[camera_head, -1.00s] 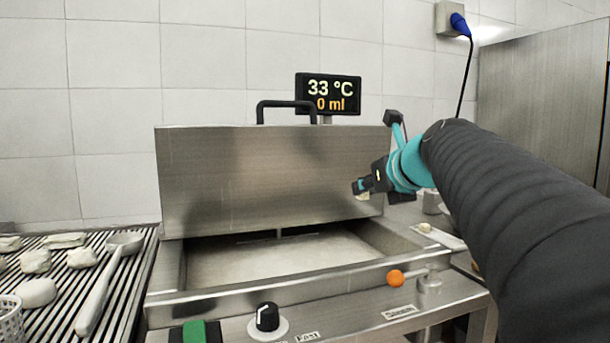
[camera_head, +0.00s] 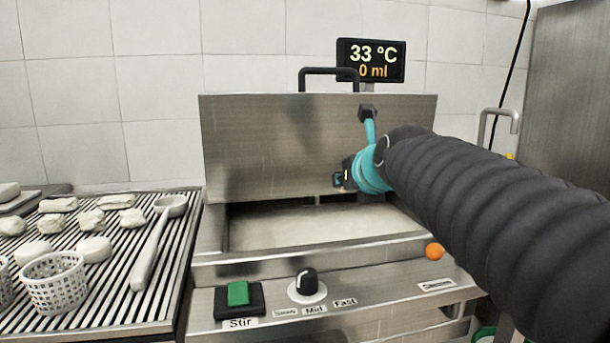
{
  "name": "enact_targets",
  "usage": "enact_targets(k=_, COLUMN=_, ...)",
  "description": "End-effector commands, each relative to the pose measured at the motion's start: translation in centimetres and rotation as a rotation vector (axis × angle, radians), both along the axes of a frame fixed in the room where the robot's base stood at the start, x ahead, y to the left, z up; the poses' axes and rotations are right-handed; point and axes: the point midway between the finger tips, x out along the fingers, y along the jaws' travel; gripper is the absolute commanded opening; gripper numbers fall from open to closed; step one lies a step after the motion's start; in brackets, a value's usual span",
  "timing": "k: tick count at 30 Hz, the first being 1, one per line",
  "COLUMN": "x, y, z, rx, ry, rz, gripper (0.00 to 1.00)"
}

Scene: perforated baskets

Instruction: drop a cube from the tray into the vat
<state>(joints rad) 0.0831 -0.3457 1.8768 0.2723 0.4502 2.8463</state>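The vat (camera_head: 240,262) is a steel basin with its lid (camera_head: 260,150) raised at the back; its inside floor looks pale and bare. My gripper (camera_head: 341,181) is at the end of my black-sleeved arm, in front of the lid and above the right part of the vat opening. It is small and turned so that I cannot tell whether its fingers are open or shut, or whether they hold a cube. The tray and any cubes on it are not visible now; my arm covers the area right of the vat.
A slatted rack (camera_head: 180,265) at left carries several pale lumps, a ladle (camera_head: 152,245) and a white perforated basket (camera_head: 55,283). A green stir button (camera_head: 238,293), a knob (camera_head: 307,281) and an orange ball (camera_head: 434,251) are on the vat's front. A display (camera_head: 371,61) reads 33 °C, 0 ml.

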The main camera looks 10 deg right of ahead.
Motion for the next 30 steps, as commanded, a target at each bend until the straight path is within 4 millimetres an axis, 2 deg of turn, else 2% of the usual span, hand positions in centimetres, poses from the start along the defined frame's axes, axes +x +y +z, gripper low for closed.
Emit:
enact_targets(k=5, x=0.0, y=0.0, z=0.0, rx=0.000, ry=0.000, rz=0.000, gripper=0.09)
enact_targets(k=6, x=0.0, y=0.0, z=0.0, rx=0.000, ry=0.000, rz=0.000, gripper=0.27)
enact_targets(k=9, x=0.0, y=0.0, z=0.0, rx=0.000, ry=0.000, rz=0.000, gripper=0.51)
enact_targets(k=20, x=-0.3, y=-0.1, z=0.2, rx=0.000, ry=-0.001, rz=-0.001, gripper=0.51)
enact_targets(k=25, x=-2.1, y=-0.2, z=1.0, rx=-0.001, ry=-0.004, rz=-0.002, gripper=0.51)
enact_targets(k=30, x=-5.2, y=-0.3, z=2.3, rx=-0.001, ry=-0.005, rz=-0.002, gripper=0.51)
